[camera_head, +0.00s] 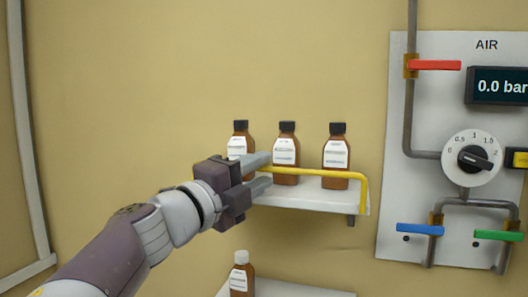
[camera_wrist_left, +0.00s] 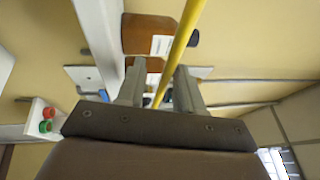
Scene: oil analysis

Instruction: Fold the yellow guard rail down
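The yellow guard rail (camera_head: 318,173) is raised along the front of the upper white shelf (camera_head: 315,198), and its right end bends down to the shelf's edge. My left gripper (camera_head: 266,171) is at the left part of the rail, one finger above it and one below. In the left wrist view the rail (camera_wrist_left: 182,42) runs between the two fingers (camera_wrist_left: 158,86), with gaps beside it, so the gripper is open around the rail. The rail's left end is mostly hidden behind my gripper. My right gripper is not in view.
Brown bottles (camera_head: 286,155) with black caps stand on the shelf behind the rail, the left one close to my fingers. Another bottle (camera_head: 241,277) with a white cap stands on a lower shelf (camera_head: 300,290). The AIR panel (camera_head: 398,150) with valves is on the right.

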